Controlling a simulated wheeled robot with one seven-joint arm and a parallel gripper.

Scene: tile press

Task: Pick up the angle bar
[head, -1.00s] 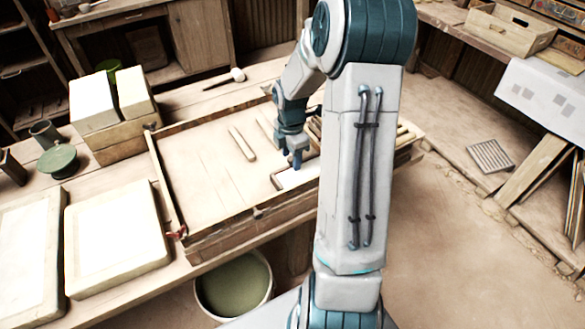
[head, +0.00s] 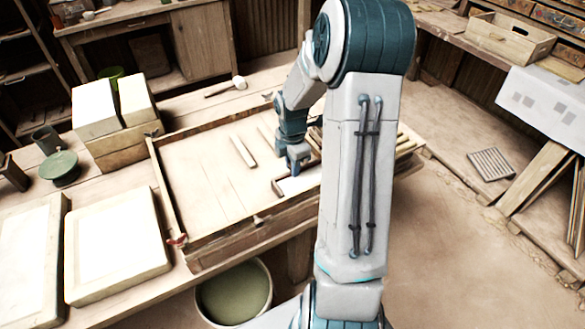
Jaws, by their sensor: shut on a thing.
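The angle bar (head: 282,187) is a dark brown, bent bar in the right part of the shallow wooden tray (head: 166,196). My gripper (head: 296,169) points down over it with its jaws shut on the bar. The gripper and arm hide part of the bar. I cannot tell whether the bar touches the tray floor or is slightly above it.
A pale strip (head: 243,152) lies in the tray to the left of my gripper. A bucket (head: 233,292) stands below the table edge.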

